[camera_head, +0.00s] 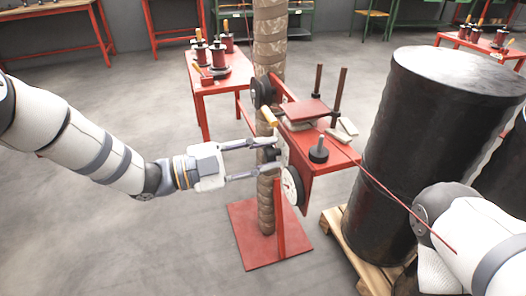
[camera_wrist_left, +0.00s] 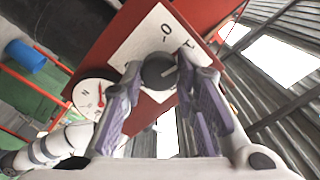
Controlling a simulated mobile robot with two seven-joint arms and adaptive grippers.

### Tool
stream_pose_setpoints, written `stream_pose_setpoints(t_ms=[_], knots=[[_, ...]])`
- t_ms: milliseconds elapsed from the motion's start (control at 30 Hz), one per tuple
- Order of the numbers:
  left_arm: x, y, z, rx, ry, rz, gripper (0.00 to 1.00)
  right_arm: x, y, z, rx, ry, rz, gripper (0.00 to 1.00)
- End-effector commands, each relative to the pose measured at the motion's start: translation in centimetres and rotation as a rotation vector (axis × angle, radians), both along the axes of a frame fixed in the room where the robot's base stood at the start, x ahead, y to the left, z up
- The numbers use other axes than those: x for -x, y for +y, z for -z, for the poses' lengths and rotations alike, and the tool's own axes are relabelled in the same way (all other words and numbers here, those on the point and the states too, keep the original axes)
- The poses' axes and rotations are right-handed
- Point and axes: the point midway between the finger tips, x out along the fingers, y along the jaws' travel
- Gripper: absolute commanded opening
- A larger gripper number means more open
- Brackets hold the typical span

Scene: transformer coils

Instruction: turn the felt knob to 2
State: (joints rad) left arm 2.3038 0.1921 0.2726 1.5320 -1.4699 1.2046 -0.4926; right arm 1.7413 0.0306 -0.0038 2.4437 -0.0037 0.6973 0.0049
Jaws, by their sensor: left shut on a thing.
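The felt knob (camera_wrist_left: 158,72) is round and black with a pale line on its face, on a white marked plate (camera_wrist_left: 142,42) fixed to a red panel. In the left wrist view the plate shows an "O" and other partly hidden marks; no 2 is clearly readable. My left gripper (camera_wrist_left: 155,80) has its two purple-padded fingers on either side of the knob, shut on it. In the head view my left gripper (camera_head: 274,156) reaches the red machine's side from the left. My right arm comes in at the lower right; its gripper is not seen.
A dial with a red needle (camera_wrist_left: 90,97) sits beside the plate; it also shows in the head view (camera_head: 291,187). The red machine table (camera_head: 328,160) holds a black spool-like part (camera_head: 318,151). Large black drums (camera_head: 420,150) stand close on the right. The floor at left is clear.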

Motion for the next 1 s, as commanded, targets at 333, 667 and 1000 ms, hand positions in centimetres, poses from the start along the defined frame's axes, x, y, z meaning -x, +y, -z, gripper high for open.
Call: stream_pose_setpoints(t_ms=[333, 667, 1000], knots=[[0.1, 0.0, -0.1, -0.102, -0.312, 0.001, 0.00, -0.7, 0.0, -0.9, 0.000, -0.021, 0.001, 0.44], [0.1, 0.0, 0.0, -0.194, -0.597, -0.001, 0.00, -1.3, 0.0, -1.6, 0.000, -0.042, 0.002, 0.44], [0.1, 0.0, 0.1, -0.264, -0.810, -0.001, 0.00, -1.8, 0.0, -2.2, 0.000, -0.058, 0.002, 0.44]])
